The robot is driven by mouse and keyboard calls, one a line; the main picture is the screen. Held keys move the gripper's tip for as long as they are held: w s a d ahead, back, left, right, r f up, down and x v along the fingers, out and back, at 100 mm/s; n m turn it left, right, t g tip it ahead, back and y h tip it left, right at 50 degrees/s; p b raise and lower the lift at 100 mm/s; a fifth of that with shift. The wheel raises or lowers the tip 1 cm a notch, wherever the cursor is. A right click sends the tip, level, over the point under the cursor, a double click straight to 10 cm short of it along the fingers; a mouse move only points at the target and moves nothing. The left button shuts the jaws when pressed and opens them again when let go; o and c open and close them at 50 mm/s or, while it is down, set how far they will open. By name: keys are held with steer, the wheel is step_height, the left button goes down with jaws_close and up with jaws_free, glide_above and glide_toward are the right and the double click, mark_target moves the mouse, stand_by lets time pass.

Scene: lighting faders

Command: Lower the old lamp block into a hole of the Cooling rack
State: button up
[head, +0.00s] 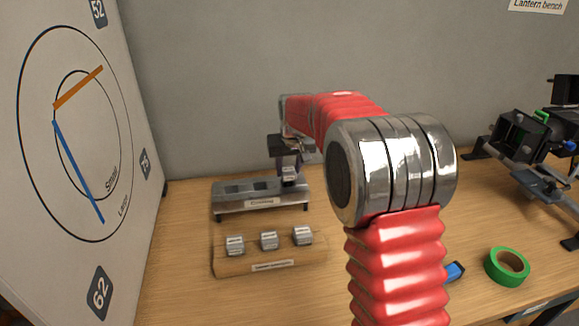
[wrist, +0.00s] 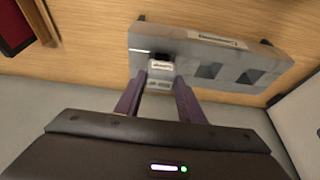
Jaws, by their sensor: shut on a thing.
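The old lamp block (head: 289,178) is a small grey metal block with a pale label. My gripper (head: 288,168) is shut on it, with its purple fingers on either side. The block is at the right end of the grey Cooling rack (head: 228,207) in the head view. In the wrist view the block (wrist: 161,76) sits between the fingertips, over the left part of the rack (wrist: 205,52). Two empty dark holes show beside it. The hole under the block is mostly hidden, so I cannot tell whether its bottom is inside.
A wooden tray (head: 222,264) with three grey blocks stands in front of the rack. Green tape (head: 507,267) and a blue item (head: 454,272) lie right of my arm. A dial board (head: 75,170) stands left, and black lamp gear (head: 520,140) stands far right.

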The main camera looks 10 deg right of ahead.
steer(key=shift+f, duration=0.65)
stand_by(0.6)
steer(key=o, duration=1.6)
steer(key=shift+o, duration=0.2)
steer(key=shift+r, duration=4)
